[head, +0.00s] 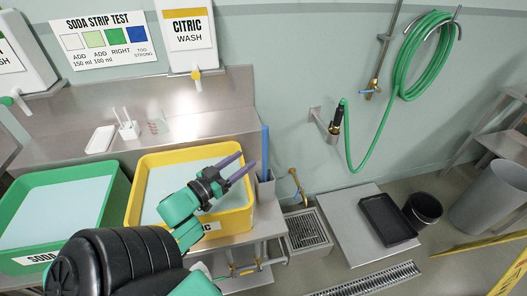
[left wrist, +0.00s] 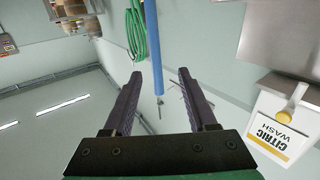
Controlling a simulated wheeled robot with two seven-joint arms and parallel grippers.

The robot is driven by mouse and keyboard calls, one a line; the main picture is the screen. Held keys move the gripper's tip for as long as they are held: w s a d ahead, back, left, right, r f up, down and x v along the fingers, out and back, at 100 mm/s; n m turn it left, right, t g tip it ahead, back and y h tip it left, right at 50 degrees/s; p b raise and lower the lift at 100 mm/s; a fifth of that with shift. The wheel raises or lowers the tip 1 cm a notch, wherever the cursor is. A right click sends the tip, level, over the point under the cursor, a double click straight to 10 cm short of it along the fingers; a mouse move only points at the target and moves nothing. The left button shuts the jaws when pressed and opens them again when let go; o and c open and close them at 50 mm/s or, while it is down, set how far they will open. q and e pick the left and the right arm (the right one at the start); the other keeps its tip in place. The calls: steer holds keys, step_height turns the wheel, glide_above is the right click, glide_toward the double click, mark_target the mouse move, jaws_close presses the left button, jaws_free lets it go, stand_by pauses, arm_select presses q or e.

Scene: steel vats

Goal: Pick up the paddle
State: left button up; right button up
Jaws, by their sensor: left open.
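The paddle shows as an upright blue handle (head: 265,150) standing in a small grey holder (head: 265,187) at the right side of the yellow vat (head: 133,205). Its lower part is hidden in the holder. My left gripper (head: 246,162) is open and empty above the vat's right rim, with its dark fingers pointing toward the handle and just left of it. In the left wrist view the blue handle (left wrist: 154,45) lines up with the gap between the open fingers (left wrist: 160,74); I cannot tell its exact depth. My right gripper is out of view.
A green vat (head: 117,200) stands left of the yellow one. A citric wash dispenser (head: 188,40) hangs on the wall above. A steel platform (head: 350,240) with a black tray (head: 387,219) lies to the right.

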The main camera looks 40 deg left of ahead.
mark_target(264, 146)
arm_select(q)
steer(key=w, duration=0.2)
steer(key=w+d+r+p, duration=0.1)
steer(key=w, duration=0.2)
steer(key=shift+w+d+r, duration=0.15)
steer(key=shift+w, duration=0.2)
steer(key=w+p, duration=0.2)
steer(key=w, duration=0.4)
steer(key=shift+w+f, duration=0.4)
steer(key=shift+s+a, duration=0.1)
steer(key=shift+a, duration=0.1)
jaws_close()
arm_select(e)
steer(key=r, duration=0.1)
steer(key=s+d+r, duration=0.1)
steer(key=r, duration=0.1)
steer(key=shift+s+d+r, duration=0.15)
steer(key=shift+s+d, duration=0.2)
